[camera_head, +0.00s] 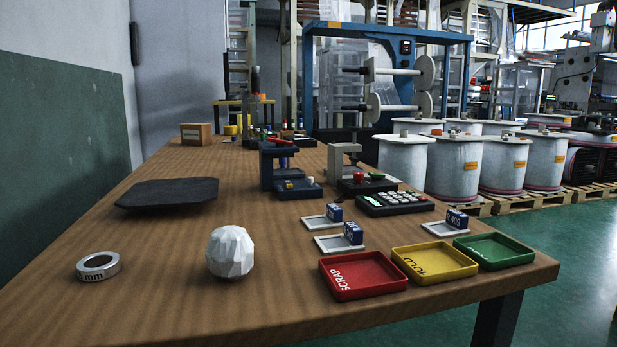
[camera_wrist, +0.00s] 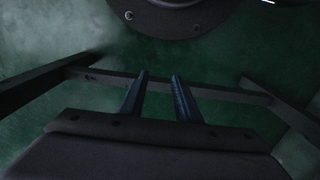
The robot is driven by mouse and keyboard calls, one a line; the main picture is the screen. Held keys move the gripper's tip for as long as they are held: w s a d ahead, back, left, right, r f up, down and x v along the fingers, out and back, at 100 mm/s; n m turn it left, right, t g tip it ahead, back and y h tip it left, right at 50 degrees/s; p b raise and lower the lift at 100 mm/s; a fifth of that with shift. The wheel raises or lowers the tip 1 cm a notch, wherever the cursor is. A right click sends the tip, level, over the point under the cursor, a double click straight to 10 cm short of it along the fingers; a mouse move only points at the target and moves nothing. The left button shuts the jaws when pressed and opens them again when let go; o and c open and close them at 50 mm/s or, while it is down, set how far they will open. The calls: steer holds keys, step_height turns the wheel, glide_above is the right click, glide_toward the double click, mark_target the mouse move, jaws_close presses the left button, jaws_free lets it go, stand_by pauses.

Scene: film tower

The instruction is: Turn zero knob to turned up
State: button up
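A dark blue bench device (camera_head: 267,166) stands mid-table in the head view, with a low blue control box (camera_head: 299,190) at its front that carries a small yellow part. Beside it on the right is a beige device (camera_head: 340,160) on a dark box with a red knob (camera_head: 359,177) and a green one (camera_head: 377,176). No readable label shows which of these is the zero knob, and its setting is too small to tell. My gripper (camera_wrist: 160,76) shows only in the wrist view, its two fingers apart and nothing between them, over a green floor, away from the devices.
Red (camera_head: 340,292), yellow (camera_head: 400,276) and green (camera_head: 530,262) trays line the front right. A white faceted ball (camera_head: 230,252), metal ring (camera_head: 79,267) and black plate (camera_head: 150,194) are left.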

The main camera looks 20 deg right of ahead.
steer(key=s+d+r+g+p, duration=0.1)
steer(key=s+d+r+p, duration=0.2)
steer(key=d+r+p, duration=0.35)
steer(key=s+d+r+h+p, duration=0.1)
steer(key=s+d+r+p, duration=0.15)
steer(key=r+p, duration=0.6)
steer(key=s+d+r+g+p, duration=0.1)
steer(key=s+d+r+p, duration=0.1)
steer(key=d+r+p, duration=0.45)
steer(key=w+a+r+t+p, duration=0.1)
steer(key=w+a+r+p, duration=0.3)
steer(key=r+p, duration=1.5)
steer(key=w+a+r+y+p, duration=0.1)
steer(key=a+r+p, duration=0.5)
steer(key=r+p, duration=1.3)
steer(key=w+a+r+t+p, duration=0.1)
steer(key=w+a+r+p, duration=0.35)
steer(key=r+p, duration=1.45)
steer(key=n+t+h+b, duration=0.95)
steer(key=n+b, duration=1.55)
steer(key=b, duration=1.1)
glide_toward(309, 178)
steer(key=shift+w+a+f+g+h, duration=0.15)
steer(key=shift+w+g+h, duration=0.1)
steer(key=shift+g+h, duration=0.4)
steer(key=shift+w+a+n, duration=0.25)
steer(key=shift+w+n, duration=0.05)
steer(key=shift+x, duration=3.65)
jaws_close()
